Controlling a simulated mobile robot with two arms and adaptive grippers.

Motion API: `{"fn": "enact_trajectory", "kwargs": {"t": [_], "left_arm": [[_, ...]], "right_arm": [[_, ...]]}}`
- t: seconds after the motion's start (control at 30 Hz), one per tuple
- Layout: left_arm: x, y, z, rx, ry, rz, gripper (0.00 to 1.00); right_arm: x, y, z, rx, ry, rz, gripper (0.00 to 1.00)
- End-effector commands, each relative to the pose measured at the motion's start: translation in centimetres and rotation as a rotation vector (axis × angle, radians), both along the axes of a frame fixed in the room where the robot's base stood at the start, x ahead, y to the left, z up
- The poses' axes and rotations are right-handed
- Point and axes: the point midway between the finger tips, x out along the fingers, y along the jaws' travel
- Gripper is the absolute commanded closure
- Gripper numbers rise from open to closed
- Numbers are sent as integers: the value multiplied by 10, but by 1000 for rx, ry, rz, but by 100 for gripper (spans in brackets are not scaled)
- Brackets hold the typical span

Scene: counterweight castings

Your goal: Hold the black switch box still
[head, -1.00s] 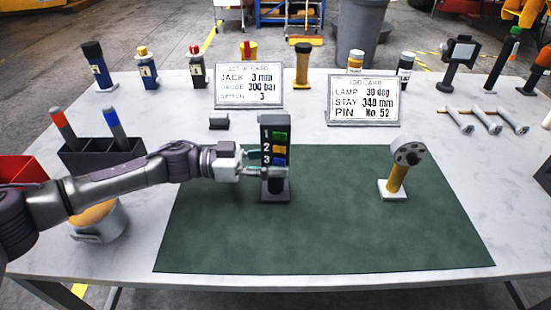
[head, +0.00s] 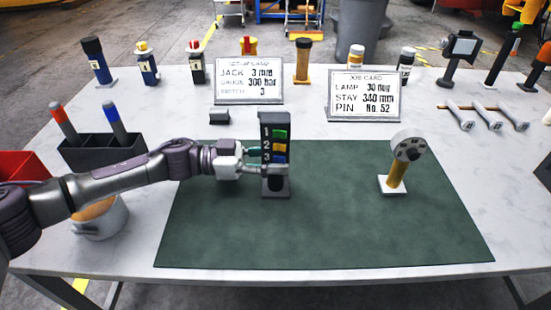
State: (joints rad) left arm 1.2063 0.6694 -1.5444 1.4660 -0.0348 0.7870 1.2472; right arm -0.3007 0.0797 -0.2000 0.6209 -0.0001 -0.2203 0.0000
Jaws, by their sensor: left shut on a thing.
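The black switch box (head: 275,182) stands upright on a small grey base on the green mat (head: 330,225). Its face shows the numbers 1, 2 and 3 beside a green, an orange and a blue switch. My left gripper (head: 258,159) reaches in from the left and is shut on the box at its left side, around the height of switches 2 and 3. The far finger's contact is partly hidden. My right gripper is not in view.
A yellow-handled lamp-like tool (head: 397,175) stands on the mat at right. Two cards, the setup card (head: 248,80) and the job card (head: 364,96), stand behind. A black holder (head: 103,153) and a pot (head: 99,220) are at left. The front of the mat is clear.

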Motion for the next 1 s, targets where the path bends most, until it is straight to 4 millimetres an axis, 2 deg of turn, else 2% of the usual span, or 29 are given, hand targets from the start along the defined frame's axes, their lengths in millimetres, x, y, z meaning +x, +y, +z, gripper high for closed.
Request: {"fn": "enact_trajectory", "kwargs": {"t": [1.0], "left_arm": [[0,0,0,0,1,-1,100]], "right_arm": [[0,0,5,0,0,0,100]]}}
